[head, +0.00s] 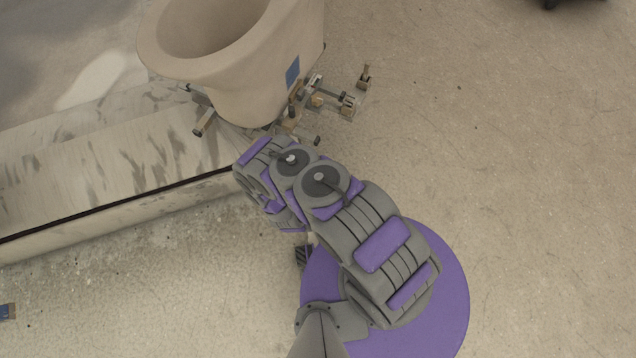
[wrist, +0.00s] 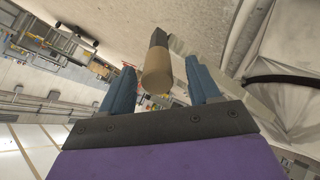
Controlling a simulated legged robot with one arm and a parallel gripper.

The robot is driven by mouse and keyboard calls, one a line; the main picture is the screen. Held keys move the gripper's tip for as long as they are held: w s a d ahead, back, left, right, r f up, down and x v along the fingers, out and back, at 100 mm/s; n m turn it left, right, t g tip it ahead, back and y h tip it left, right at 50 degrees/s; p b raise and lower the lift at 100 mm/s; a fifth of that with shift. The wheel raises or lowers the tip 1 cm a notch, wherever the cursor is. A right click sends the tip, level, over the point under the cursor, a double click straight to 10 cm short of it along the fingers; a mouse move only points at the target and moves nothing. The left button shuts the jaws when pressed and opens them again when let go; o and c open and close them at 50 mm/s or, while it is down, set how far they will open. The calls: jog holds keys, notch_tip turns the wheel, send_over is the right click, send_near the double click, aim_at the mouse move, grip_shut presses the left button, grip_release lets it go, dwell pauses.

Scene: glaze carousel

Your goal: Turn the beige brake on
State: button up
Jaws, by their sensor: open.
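My gripper (wrist: 160,64) is open in the wrist view, its two blue fingers standing apart. A beige handle with a dark end (wrist: 157,70), which looks like the beige brake, shows between the fingers. There is a visible gap on each side of it, and I cannot tell how deep it sits between them. In the head view my arm hides my gripper. Several small fittings with tan ends (head: 347,103) sit beside the large beige pot; I cannot tell which is the brake.
The large beige pot (head: 258,92) stands at the top of the head view with a blue patch on its side. A pale stained ledge (head: 110,150) runs along the left. Metal framework (wrist: 55,45) shows in the wrist view.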

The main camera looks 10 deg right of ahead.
jog(key=p+v, duration=0.4)
jog(key=v, duration=1.1)
jog(key=shift+a+f, duration=0.1)
jog(key=shift+a, duration=0.05)
